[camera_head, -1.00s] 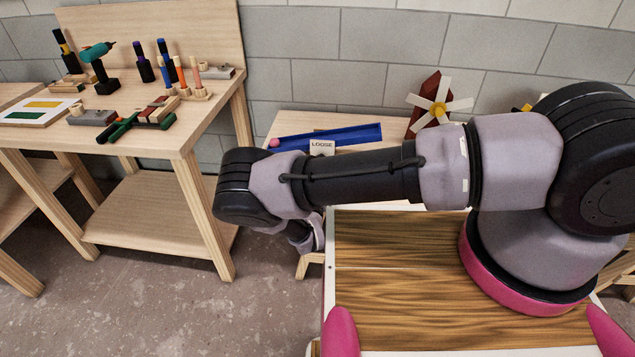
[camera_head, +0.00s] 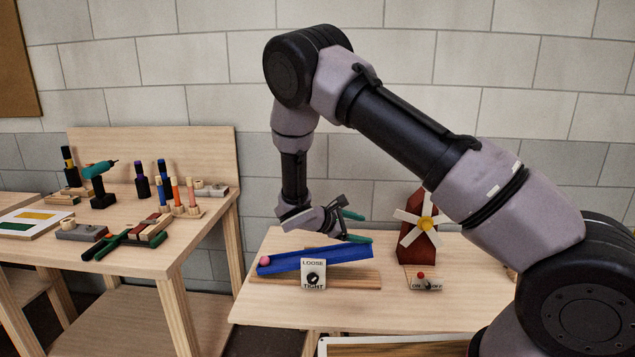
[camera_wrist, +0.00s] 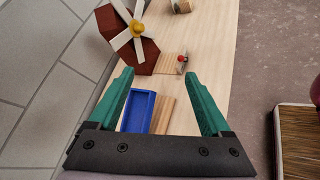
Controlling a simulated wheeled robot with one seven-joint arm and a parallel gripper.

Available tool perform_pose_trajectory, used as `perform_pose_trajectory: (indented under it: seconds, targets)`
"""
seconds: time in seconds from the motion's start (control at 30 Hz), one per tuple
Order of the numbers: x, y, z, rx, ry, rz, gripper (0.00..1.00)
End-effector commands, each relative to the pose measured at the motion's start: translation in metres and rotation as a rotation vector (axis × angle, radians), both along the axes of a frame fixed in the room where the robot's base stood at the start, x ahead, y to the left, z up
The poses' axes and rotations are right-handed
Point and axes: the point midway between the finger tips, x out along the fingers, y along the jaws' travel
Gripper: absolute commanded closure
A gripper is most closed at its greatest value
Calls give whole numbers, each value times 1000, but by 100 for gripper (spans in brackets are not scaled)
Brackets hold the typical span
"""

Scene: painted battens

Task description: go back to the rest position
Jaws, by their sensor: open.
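My gripper (camera_head: 354,228) is above the blue tilting trough (camera_head: 330,258) on the low table (camera_head: 255,305). In the wrist view its two green fingers (camera_wrist: 162,95) stand wide apart with nothing held between them. The end of the blue trough (camera_wrist: 138,110) shows below and between the fingers in that view. My arm is raised and bent, with its elbow high in front of the wall.
A dial box marked LOOSE and TIGHT (camera_head: 313,268) stands before the trough; a pink ball (camera_head: 265,261) is at the trough's left end. A red windmill (camera_head: 412,240) with a switch box (camera_head: 424,284) stands right. A workbench (camera_head: 90,265) with tools is left.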

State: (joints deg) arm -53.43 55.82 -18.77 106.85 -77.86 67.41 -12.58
Motion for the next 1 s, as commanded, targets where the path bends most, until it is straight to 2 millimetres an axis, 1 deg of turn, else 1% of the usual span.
perform_pose_trajectory:
  seconds: [0.03, 0.1, 0.27, 0.5, 0.73, 1.0]
  targets:
    - [-3, -12, 21, 74, -18, -78, 18]
    - [-11, -27, 44, 170, -40, -178, 18]
    - [-34, -56, 96, 392, -100, -400, 18]
    - [-77, -91, 170, 718, -211, -700, 18]
    - [-125, -114, 237, 1027, -343, -941, 18]
    - [-189, -127, 304, 1381, -529, -1161, 18]
